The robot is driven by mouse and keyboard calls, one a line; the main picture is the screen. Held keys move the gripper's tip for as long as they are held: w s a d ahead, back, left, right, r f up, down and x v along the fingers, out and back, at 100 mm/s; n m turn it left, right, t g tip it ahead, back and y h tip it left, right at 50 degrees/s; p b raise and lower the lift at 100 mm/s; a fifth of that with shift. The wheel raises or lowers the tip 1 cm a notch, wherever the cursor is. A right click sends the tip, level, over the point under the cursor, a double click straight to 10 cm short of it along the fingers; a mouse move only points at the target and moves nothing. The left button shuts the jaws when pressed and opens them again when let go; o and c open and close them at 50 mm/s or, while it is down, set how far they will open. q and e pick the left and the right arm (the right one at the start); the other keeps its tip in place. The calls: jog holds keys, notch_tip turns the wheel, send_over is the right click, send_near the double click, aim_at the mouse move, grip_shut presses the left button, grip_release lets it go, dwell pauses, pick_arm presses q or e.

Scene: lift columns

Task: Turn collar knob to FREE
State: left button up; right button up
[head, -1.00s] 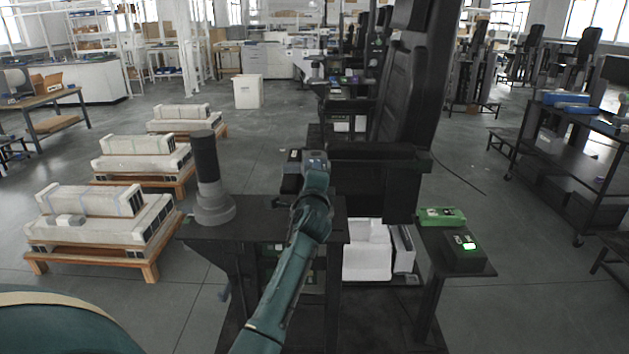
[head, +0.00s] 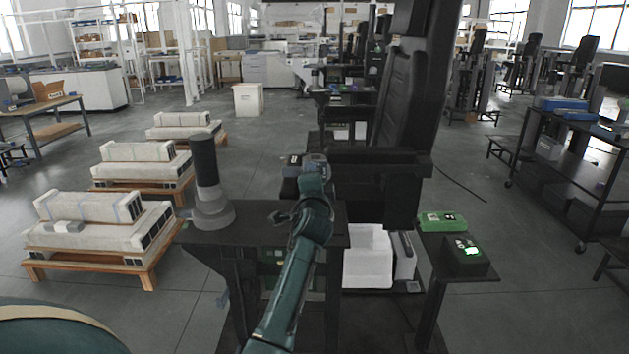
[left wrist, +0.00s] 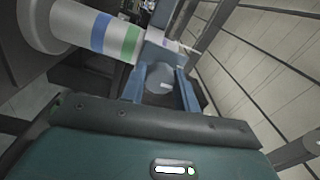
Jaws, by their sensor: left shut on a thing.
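My left arm comes up from the bottom of the head view, and its gripper (head: 311,165) is at the front of the tall black lift column (head: 408,100). The fingertips and what they hold are hidden there. In the left wrist view the blue fingers of the left gripper (left wrist: 160,80) are closed around a rounded grey knob (left wrist: 158,76). Beside it at the upper left is a pale cylinder with blue and green bands (left wrist: 108,36). I cannot read any FREE mark. My right gripper is not in view.
A dark post with a grey collar (head: 208,180) stands on the black bench (head: 260,232) left of my arm. A green box (head: 442,220) and a black box with a lit display (head: 466,255) sit on a side table at right. Pallets with pale beams (head: 100,232) are at left.

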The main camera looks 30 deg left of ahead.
pick_arm(q)
jog(key=shift+r, duration=0.1)
jog(key=o, duration=1)
jog(key=shift+c, duration=0.2)
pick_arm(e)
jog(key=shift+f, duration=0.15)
pick_arm(q)
jog(key=shift+s, duration=0.15)
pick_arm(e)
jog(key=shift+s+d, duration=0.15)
